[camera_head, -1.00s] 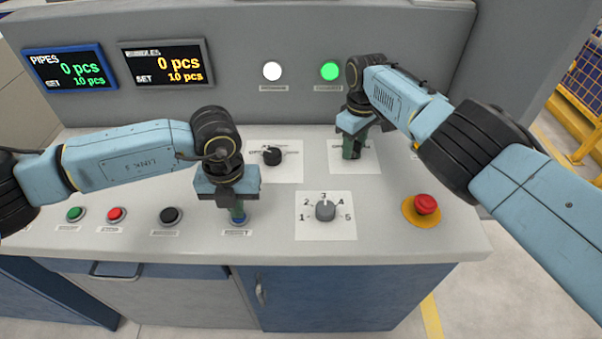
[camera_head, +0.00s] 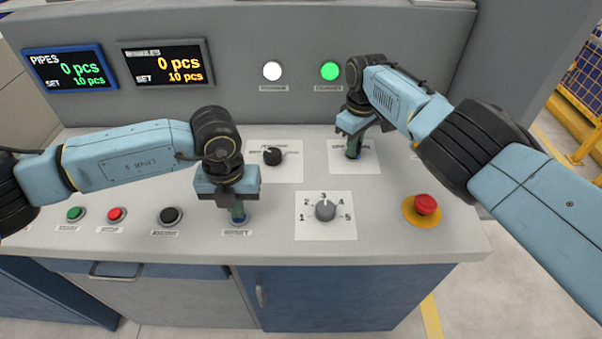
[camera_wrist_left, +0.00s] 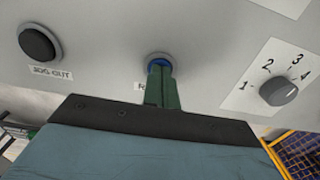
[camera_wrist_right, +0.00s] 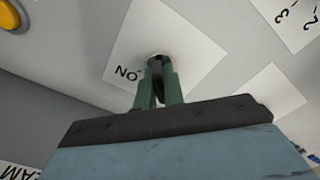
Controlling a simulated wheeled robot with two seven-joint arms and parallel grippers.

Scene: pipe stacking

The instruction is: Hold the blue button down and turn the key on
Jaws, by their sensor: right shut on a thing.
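The blue button (camera_wrist_left: 158,58) is on the sloped grey panel, above the RESET label, mostly covered by my left gripper (camera_head: 239,217). The left gripper's green fingers are together, with their tips on the button in the left wrist view. I cannot tell how deep the button sits. My right gripper (camera_head: 353,152) is at the key switch on a white plate (camera_head: 370,155) at the back right. In the right wrist view its green fingers are closed on the dark key (camera_wrist_right: 158,88), which is mostly hidden between them. An ON label shows beside the fingers.
A black selector knob (camera_head: 272,156) is left of the key plate. A numbered grey dial (camera_head: 325,210) is between the arms. A red emergency button (camera_head: 425,204) is on the right. Green (camera_head: 75,214), red (camera_head: 115,214) and black (camera_head: 170,216) buttons line the left front.

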